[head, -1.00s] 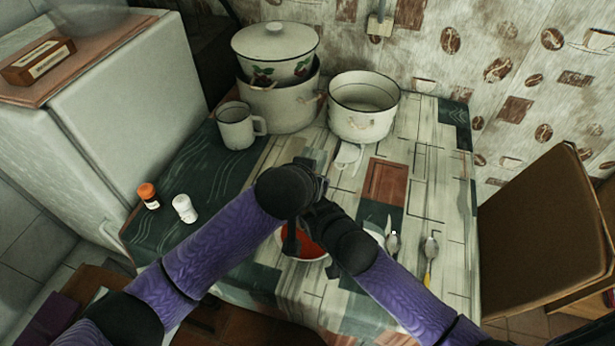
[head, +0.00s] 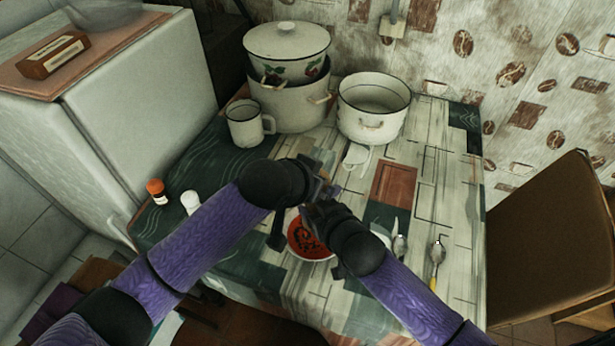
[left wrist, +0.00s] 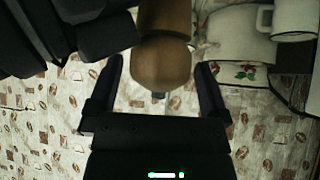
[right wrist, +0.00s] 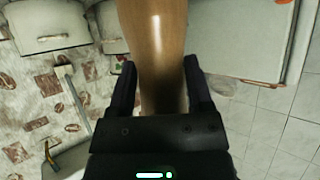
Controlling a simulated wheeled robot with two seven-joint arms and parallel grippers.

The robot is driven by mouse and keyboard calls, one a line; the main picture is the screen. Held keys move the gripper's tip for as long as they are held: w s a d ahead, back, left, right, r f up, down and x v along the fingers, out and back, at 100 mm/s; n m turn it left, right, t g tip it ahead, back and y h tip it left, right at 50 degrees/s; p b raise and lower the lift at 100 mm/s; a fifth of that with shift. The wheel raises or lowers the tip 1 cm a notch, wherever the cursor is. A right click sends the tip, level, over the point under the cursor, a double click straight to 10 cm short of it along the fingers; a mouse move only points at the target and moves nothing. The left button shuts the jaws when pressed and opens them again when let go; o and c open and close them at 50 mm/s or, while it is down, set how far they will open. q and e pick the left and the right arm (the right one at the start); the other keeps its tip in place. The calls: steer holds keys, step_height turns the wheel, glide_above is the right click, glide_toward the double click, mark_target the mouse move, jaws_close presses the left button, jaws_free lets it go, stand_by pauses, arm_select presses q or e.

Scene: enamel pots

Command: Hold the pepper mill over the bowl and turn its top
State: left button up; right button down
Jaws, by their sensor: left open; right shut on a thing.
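The bowl (head: 311,243) stands on the table below my grippers, holding red soup with dark marks on its surface. The brown wooden pepper mill is hidden behind my grippers in the head view. Its rounded top shows in the left wrist view (left wrist: 162,62), between the spread fingers of my left gripper (left wrist: 160,85), with a gap on each side. My right gripper (right wrist: 160,82) is shut on the body of the pepper mill (right wrist: 153,45). In the head view my right gripper (head: 318,212) is just above the bowl's upper right side, close to my left gripper (head: 296,190).
An open pot (head: 373,110), a lidded pot (head: 287,50) and a mug (head: 247,126) stand at the back. Orange-capped (head: 157,191) and white (head: 190,202) shakers are at left. Spoons (head: 437,255) lie right of the bowl. A chair (head: 545,235) stands at right.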

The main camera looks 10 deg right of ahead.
arm_select(q)
steer(key=v, duration=1.1)
steer(key=d+r+n+g+y, duration=0.25)
steer(key=d+n+y, duration=0.45)
steer(key=n, duration=0.4)
steer(key=shift+t, duration=0.35)
steer(key=x, duration=0.7)
steer(key=w+x, duration=0.1)
steer(key=x, duration=0.3)
steer(key=shift+w+a, duration=0.1)
steer(key=shift+a, duration=0.15)
steer(key=c, duration=1.1)
steer(key=m+h, duration=0.1)
steer(key=m, duration=0.2)
steer(key=shift+c, duration=0.2)
